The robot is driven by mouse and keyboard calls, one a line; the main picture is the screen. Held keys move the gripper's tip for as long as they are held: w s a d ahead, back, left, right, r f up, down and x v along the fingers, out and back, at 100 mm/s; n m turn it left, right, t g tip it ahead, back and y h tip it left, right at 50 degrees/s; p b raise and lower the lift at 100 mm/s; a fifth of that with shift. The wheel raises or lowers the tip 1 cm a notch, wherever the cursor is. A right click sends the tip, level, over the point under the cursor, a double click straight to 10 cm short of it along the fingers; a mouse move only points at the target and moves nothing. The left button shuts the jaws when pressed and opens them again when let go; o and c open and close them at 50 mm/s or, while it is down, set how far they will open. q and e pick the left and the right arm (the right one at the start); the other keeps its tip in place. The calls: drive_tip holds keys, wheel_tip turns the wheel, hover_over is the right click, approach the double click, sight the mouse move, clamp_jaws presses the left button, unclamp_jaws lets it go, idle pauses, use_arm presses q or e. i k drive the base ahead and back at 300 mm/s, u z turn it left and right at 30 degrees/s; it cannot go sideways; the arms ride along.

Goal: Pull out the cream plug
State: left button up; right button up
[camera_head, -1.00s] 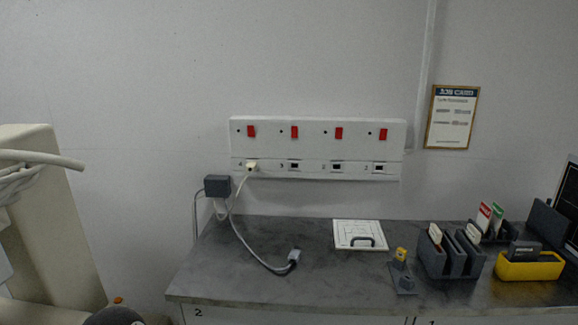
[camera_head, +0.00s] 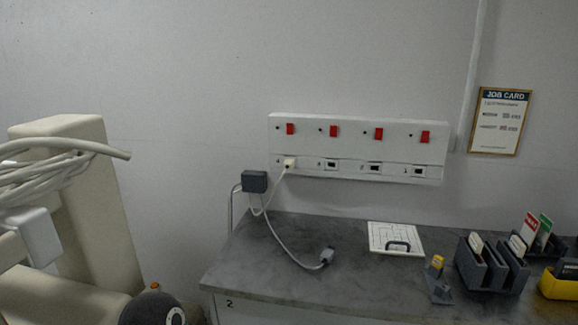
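The cream plug (camera_head: 289,163) sits in the leftmost socket of the white wall outlet panel (camera_head: 358,148). A pale cable runs from it down toward the grey box (camera_head: 254,182) at the back left of the counter. The other sockets in the row look empty. Above the sockets is a row of red switches (camera_head: 290,129). Neither of my grippers shows in the head view.
The grey counter (camera_head: 330,290) holds a loose grey connector (camera_head: 327,256), a white handled panel (camera_head: 396,238), a small yellow-topped piece (camera_head: 437,264) and dark card holders (camera_head: 491,266). A cream machine with coiled cable (camera_head: 70,160) stands at left. The counter's front left is clear.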

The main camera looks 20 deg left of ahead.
sight(288, 164)
drive_tip(key=u, duration=1.2)
drive_tip(key=i, duration=0.1)
drive_tip(key=z, duration=2.9)
drive_tip(key=k, duration=1.45)
drive_tip(key=z, duration=2.35)
drive_tip(key=i, duration=0.1)
drive_tip(key=u, duration=3.8)
drive_tip(key=i, duration=1)
drive_tip(key=z, duration=0.05)
